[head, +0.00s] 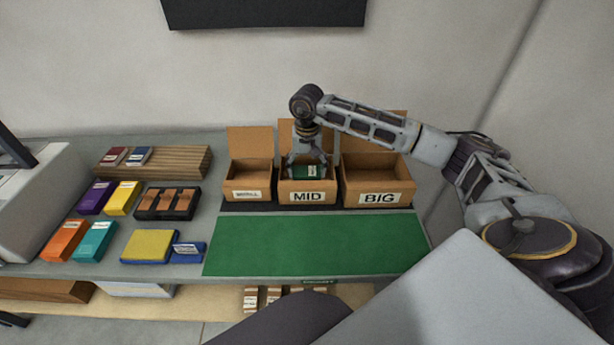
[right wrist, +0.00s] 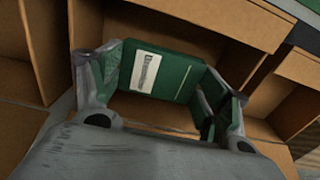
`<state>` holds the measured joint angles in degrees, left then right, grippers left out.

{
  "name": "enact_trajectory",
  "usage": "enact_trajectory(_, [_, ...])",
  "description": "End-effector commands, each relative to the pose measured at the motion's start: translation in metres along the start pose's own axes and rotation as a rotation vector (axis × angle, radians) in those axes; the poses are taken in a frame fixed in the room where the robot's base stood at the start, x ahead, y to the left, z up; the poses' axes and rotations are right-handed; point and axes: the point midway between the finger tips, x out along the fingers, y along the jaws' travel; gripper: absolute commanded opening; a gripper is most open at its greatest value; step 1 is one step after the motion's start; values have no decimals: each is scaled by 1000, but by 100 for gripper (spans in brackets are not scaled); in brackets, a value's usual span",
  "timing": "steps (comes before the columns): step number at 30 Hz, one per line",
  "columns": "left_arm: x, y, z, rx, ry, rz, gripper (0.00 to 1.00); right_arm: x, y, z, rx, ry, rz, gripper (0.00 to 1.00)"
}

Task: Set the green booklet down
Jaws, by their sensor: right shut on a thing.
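The green booklet (head: 308,171) with a white label is down inside the cardboard box labelled MID (head: 307,197), the middle of three boxes. My right gripper (head: 306,164) reaches into this box from above and is shut on the booklet. In the right wrist view the booklet (right wrist: 163,72) sits between the two fingers, with the box walls around it. Whether the booklet touches the box floor cannot be told. My left gripper does not show.
A smaller box (head: 249,195) stands to the left and the BIG box (head: 380,197) to the right. A clear green mat (head: 315,245) lies in front. Coloured boxes, such as a purple one (head: 95,198), a dark tray (head: 148,216) and a wooden stand (head: 180,163) are on the left.

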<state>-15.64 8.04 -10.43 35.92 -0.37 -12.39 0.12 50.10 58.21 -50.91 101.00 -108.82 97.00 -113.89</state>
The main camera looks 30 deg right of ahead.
Motion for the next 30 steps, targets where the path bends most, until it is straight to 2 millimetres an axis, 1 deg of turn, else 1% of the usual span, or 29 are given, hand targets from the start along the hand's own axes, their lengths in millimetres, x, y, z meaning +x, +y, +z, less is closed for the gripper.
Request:
enact_trajectory(7, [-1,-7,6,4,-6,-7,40,25,0,1,0,-3,2,51])
enact_trajectory(11, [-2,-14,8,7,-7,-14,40,34,0,0,0,-1,1,51])
enact_trajectory(15, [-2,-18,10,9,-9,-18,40,35,0,0,0,0,1,51])
enact_trajectory(20, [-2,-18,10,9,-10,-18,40,35,0,0,0,0,1,51])
enact_trajectory(25, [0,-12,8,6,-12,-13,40,36,0,0,0,0,1,51])
enact_trajectory(29, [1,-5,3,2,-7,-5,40,38,0,0,0,0,1,51])
enact_trajectory(30, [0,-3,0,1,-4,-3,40,38,0,0,0,0,1,78])
